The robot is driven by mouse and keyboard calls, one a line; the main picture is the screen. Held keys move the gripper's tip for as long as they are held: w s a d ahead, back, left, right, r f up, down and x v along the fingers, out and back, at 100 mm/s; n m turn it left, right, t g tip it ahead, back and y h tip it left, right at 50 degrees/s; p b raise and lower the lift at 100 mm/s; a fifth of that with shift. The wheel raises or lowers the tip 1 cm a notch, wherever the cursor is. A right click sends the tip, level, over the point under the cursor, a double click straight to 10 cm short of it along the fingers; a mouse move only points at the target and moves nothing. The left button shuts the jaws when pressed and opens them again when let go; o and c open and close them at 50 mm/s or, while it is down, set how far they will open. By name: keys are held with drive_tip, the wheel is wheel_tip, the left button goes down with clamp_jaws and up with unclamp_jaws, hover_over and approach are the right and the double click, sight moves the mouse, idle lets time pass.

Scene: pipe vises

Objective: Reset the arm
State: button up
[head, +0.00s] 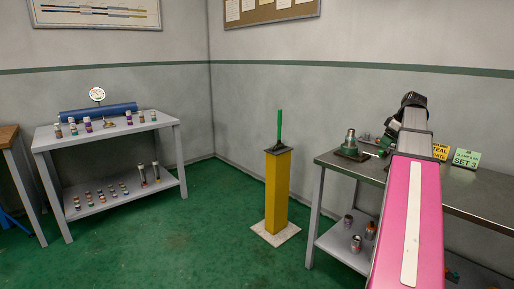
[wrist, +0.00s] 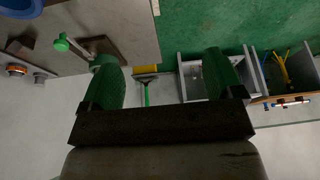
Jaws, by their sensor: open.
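My arm, with a pink cover, reaches forward over the grey workbench (head: 460,192) at the right in the head view. My gripper shows in the wrist view (wrist: 162,68) as two green fingers spread apart on a dark bar. Nothing is between them in their grip. In the head view the gripper is small and mostly hidden by the arm. A green and grey vise (head: 350,146) stands on the bench, left of the arm. A green-handled piece (wrist: 63,45) at the upper left of the wrist view is apart from the fingers.
A yellow pedestal (head: 277,195) with an upright green handle (head: 280,126) stands mid-floor. A grey shelf table (head: 160,122) with a blue pipe (head: 98,112) and several small cylinders is at left. Yellow and green signs (head: 466,158) stand on the bench. The green floor between is clear.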

drive_tip(key=s+a+f+m+g+h, duration=0.1)
drive_tip(key=a+f+m, duration=0.2)
drive_tip(key=a+f, duration=0.8)
drive_tip(key=s+a+f+m+g, duration=0.1)
drive_tip(key=s+a+f+m, duration=0.1)
drive_tip(key=a+f, duration=0.9)
drive_tip(key=s+a+f+m, duration=0.1)
drive_tip(key=s+a+f, duration=0.3)
drive_tip(key=f, duration=0.2)
drive_tip(key=s+a+f+m+h, duration=0.1)
drive_tip(key=s+a+f, duration=0.3)
drive_tip(key=f, duration=0.3)
drive_tip(key=s+a+f+m+g+h, duration=0.1)
drive_tip(key=s+a+f+m, duration=0.1)
drive_tip(key=s+a+f, duration=0.2)
wheel_tip(320, 180, down, 3)
drive_tip(key=shift+s+f, duration=0.1)
drive_tip(key=shift+s, duration=0.05)
